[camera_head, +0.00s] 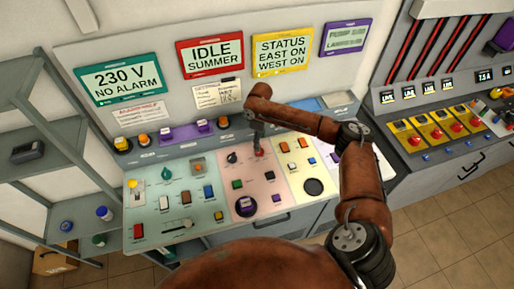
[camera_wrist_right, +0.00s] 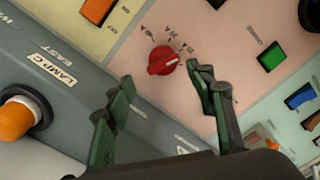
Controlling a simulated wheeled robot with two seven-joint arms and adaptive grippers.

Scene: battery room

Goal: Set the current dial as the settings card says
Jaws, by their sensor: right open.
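A red dial (camera_wrist_right: 163,60) with a pale pointer line sits on the pink panel in the right wrist view, with small marks around its far side that I cannot read surely. In the head view the red dial (camera_head: 260,153) is partly hidden by my right gripper (camera_head: 257,143). In the wrist view my right gripper (camera_wrist_right: 166,112) is open and empty, its two green-padded fingers apart and just short of the dial, not around it. The settings card (camera_head: 218,93) stands on the back wall with handwriting too small to read. My left gripper is not in view.
An orange lamp (camera_wrist_right: 17,118) rises from the grey ledge by LAMP C. Sign screens (camera_head: 210,57) line the wall. Shelves (camera_head: 45,155) stand left.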

